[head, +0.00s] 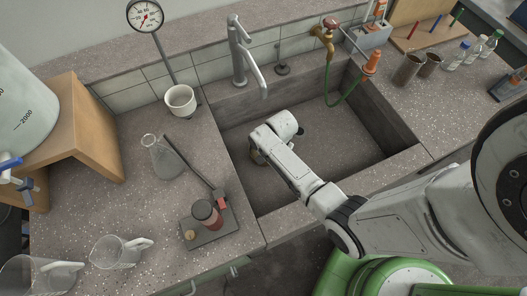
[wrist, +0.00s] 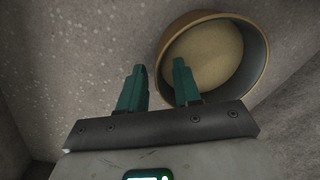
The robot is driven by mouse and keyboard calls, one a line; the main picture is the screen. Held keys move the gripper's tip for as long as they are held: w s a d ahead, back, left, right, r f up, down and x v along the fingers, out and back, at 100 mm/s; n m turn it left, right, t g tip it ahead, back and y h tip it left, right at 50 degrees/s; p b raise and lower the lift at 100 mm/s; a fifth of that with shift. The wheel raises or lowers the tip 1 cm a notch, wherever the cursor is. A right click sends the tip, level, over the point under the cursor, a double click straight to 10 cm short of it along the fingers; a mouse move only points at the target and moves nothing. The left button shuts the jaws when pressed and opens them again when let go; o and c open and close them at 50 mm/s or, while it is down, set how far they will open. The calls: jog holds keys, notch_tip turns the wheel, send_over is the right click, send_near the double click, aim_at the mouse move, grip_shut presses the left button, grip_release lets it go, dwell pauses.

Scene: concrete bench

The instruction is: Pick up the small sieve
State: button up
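The small sieve (wrist: 205,58) is round, with a tan rim and a pale mesh-like disc inside. It lies on the sink floor at the upper right of the wrist view. In the head view only a brownish sliver of it (head: 257,158) shows beside my wrist; the rest is hidden. My gripper (wrist: 158,68) is open, with two green fingers and nothing between them but a bit of the sieve's left edge. The right finger overlaps the sieve's near-left wall in the picture; the left finger is outside it. I cannot tell whether either touches.
My arm reaches into the stone sink (head: 325,150), whose walls surround it. A brass tap (head: 325,32) with a green hose (head: 330,88) hangs at the back. The basin's right part is clear.

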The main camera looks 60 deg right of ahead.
jog(key=shift+f, duration=0.2)
jog(key=shift+c, duration=0.5)
grip_shut()
